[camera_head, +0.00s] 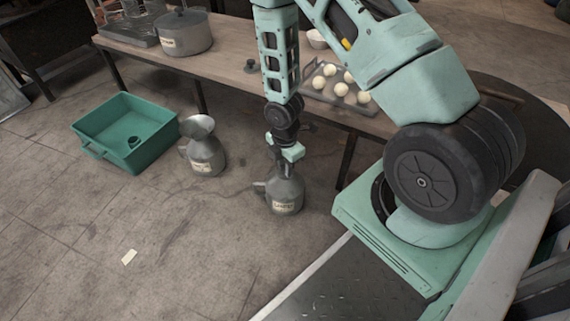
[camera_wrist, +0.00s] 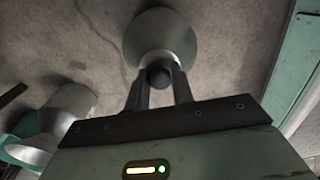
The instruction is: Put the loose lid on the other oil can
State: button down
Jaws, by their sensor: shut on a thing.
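One grey oil can (camera_head: 286,196) with a pale label and side spout stands upright on the floor below my gripper (camera_head: 280,168). In the wrist view, my gripper (camera_wrist: 158,84) is shut on a dark round knob (camera_wrist: 158,76), directly over a broad grey round top (camera_wrist: 160,38). I cannot tell whether the knob's lid is seated on this can or just above it. The other oil can (camera_head: 205,155) stands upright to the left, with a flared, pale top; it also shows at the left of the wrist view (camera_wrist: 68,108).
The green crate (camera_head: 92,147) stands on the floor at left. A long wooden table (camera_head: 225,68) behind holds a lidded pot (camera_head: 183,36), a small dark knobbed piece (camera_head: 250,66) and a tray of pale balls (camera_head: 341,88).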

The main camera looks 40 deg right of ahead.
dwell(0.3)
jog(key=c, duration=0.6)
grip_release()
jog(key=shift+c, duration=0.2)
jog(key=shift+r, duration=0.1)
jog(key=shift+r+p, duration=3.4)
jog(key=shift+p, duration=0.2)
grip_shut()
